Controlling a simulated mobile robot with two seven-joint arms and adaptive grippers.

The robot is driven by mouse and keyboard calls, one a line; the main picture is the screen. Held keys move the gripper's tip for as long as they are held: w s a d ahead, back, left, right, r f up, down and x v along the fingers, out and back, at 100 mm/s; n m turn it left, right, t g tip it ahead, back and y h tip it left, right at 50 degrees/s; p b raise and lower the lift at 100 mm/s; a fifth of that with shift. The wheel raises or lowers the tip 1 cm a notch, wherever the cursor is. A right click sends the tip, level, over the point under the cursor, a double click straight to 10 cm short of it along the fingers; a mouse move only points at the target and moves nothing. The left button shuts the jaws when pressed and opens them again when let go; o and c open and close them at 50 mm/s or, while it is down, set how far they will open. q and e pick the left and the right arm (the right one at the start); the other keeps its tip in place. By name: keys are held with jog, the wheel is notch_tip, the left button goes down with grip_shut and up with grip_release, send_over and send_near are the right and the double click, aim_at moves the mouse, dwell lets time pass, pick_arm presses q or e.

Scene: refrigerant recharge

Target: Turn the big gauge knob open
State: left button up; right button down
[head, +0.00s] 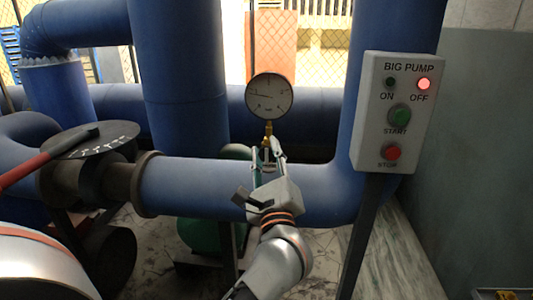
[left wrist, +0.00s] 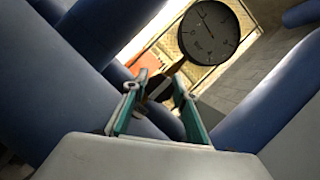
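The big gauge (head: 270,97) is a round white-faced dial above the horizontal blue pipe; it looks dark in the left wrist view (left wrist: 209,33). Its brass stem (head: 268,131) runs down from it. My left gripper (head: 268,148) reaches up to the lower stem, its two green-sided fingers apart. In the left wrist view, the fingers (left wrist: 156,82) stand on either side of the area below the stem, with a visible gap between them. The knob is small and largely hidden there; I cannot tell whether a finger touches it. My right gripper is not in view.
Horizontal blue pipe (head: 190,187) lies behind my left gripper. A grey BIG PUMP box (head: 396,112) on a post stands at right, its red OFF light lit. A valve with a red lever (head: 40,160) is at left. Open floor (head: 400,260) shows at lower right.

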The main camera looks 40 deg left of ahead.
pick_arm(q)
jog(key=o, duration=0.4)
jog(key=shift+o, duration=0.2)
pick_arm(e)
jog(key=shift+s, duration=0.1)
pick_arm(q)
jog(key=v, duration=1.2)
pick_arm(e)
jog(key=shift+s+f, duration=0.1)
